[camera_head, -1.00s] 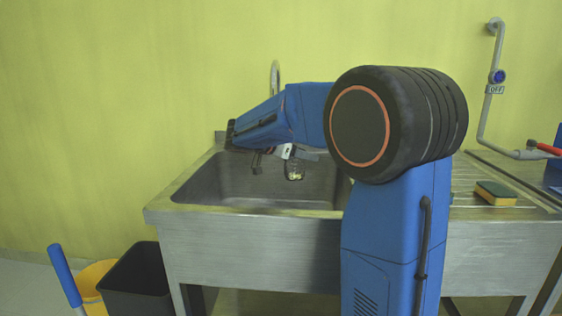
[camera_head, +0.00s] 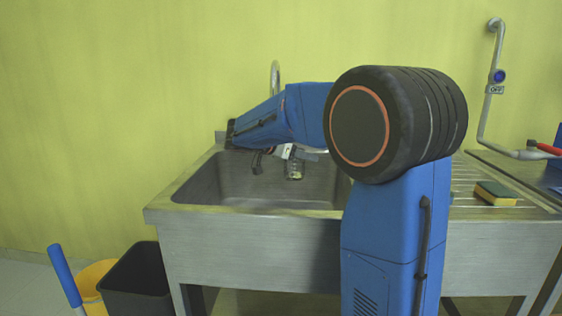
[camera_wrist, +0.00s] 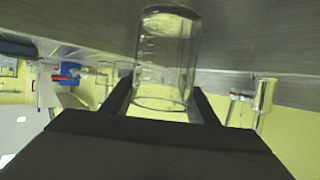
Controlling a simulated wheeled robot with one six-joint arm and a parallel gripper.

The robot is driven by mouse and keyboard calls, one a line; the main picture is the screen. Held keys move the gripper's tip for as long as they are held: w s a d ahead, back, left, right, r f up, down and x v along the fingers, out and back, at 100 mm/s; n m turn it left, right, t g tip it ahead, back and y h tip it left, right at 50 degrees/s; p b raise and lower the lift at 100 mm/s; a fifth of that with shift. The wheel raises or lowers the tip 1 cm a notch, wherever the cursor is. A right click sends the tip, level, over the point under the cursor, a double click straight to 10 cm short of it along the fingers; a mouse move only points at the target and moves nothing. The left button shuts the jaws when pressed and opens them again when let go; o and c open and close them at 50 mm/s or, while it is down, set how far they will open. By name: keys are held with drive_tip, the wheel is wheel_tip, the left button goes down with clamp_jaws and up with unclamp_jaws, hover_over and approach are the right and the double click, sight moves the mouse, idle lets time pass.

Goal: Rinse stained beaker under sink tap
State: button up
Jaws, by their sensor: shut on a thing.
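The beaker (camera_wrist: 165,55) is clear glass with white graduation marks in the wrist view. My gripper (camera_wrist: 160,103) is shut on it, with one dark finger on each side. In the head view the beaker (camera_head: 295,171) is small and hangs over the sink basin, above its floor. I cannot make out a stain on it. The sink (camera_head: 215,185) is a steel basin. The tap (camera_head: 275,70) shows as a curved chrome neck behind my arm; its lower part and outlet are hidden. I cannot tell whether water is running.
A black bin (camera_head: 135,280) and a yellow bucket (camera_head: 93,275) stand on the floor at left, beside a blue handle (camera_head: 64,274).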

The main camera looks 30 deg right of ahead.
drive_tip(key=s+r, duration=0.4)
drive_tip(key=s, duration=0.1)
drive_tip(key=shift+d, duration=0.2)
idle(0.5)
